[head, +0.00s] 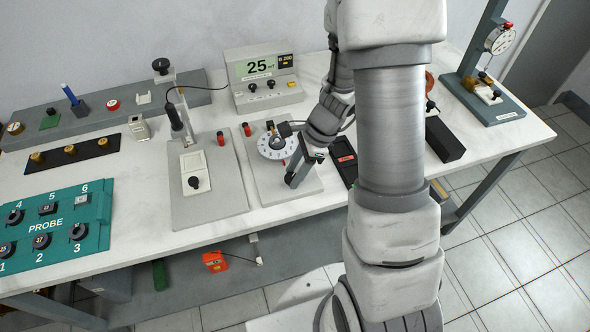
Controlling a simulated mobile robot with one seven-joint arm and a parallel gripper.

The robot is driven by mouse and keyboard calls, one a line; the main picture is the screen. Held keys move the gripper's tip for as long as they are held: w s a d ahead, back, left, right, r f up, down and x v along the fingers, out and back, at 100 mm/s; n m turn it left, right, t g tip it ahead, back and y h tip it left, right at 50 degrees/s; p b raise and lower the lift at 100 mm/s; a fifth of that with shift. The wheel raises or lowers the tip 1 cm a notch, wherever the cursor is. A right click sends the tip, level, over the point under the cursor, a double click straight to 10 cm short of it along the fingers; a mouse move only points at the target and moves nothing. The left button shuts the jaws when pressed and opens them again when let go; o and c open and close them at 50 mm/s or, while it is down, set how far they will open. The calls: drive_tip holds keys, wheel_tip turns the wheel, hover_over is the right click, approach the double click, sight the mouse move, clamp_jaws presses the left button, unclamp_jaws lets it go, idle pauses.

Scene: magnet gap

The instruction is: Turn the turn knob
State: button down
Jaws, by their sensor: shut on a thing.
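The turn knob (277,142) stands at the middle of a round white dial (268,152) with dark marks. The dial sits on a light grey base plate (300,190) in the middle of the table. My gripper (280,138) comes in from the right, low over the dial, and is shut on the knob. Its dark parts hide some of the knob and the dial's right side. The knob's exact angle is too small to read.
A red post (247,129) stands left of the dial. A plate with a white switch box (196,172) lies farther left. A meter showing 25 (262,69) stands behind. A dark tray (343,160) lies to the right, and a teal probe panel (48,226) at far left.

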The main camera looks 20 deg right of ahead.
drive_tip(key=n+g, duration=0.1)
drive_tip(key=n, duration=0.1)
drive_tip(key=n+p, duration=0.1)
drive_tip(key=n, duration=0.1)
drive_tip(key=shift+w+n+g, duration=0.2)
drive_tip(key=shift+n+g, duration=0.2)
idle(0.4)
drive_tip(key=shift+c, duration=2.1)
unclamp_jaws()
drive_tip(key=shift+r, duration=0.1)
drive_tip(key=p+v, duration=0.2)
drive_tip(key=v, duration=1.5)
drive_tip(key=shift+w+a+r, duration=0.2)
